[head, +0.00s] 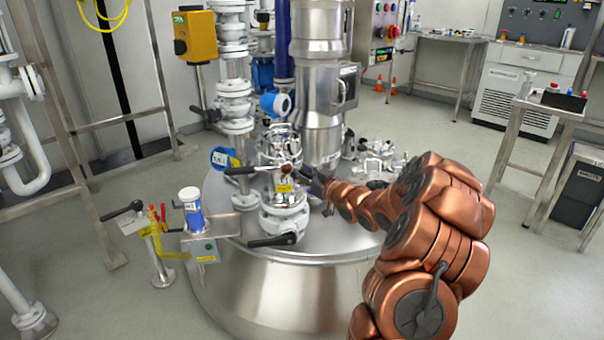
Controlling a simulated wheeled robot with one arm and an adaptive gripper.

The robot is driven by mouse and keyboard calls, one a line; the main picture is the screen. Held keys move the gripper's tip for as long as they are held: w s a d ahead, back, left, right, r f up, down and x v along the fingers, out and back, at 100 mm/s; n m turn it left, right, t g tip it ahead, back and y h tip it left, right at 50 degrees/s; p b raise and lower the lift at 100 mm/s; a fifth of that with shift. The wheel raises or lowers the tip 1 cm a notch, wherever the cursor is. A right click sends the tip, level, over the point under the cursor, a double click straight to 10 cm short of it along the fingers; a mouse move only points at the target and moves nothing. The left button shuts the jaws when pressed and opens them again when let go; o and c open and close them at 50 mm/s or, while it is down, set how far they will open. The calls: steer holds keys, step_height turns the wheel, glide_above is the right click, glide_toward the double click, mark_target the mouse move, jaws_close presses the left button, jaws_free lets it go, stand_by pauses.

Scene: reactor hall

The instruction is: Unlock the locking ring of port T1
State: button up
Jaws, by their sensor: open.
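A port assembly with a glass and metal top (279,140) stands on a white flanged valve body (286,218) on the steel vessel lid. A yellow tag (284,188) hangs on its front; I cannot read it, so I cannot confirm that this is T1. A black-ended lever (240,171) sticks out to the left at the collar below the top. My gripper (305,176) is at the right side of this collar, open, coming in from the right. It is small and dark here, and I cannot tell whether it touches the collar. The locking ring is not clearly distinguishable.
A second black lever (272,241) sticks out at the valve's foot. A steel column (319,90) rises behind the port. A blue and white canister (191,208) stands on a bracket at left. Small fittings (376,158) crowd the lid behind my arm. The floor at right is free.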

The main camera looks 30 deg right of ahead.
steer(key=shift+w, duration=0.2)
steer(key=shift+c, duration=0.3)
jaws_close()
stand_by(0.3)
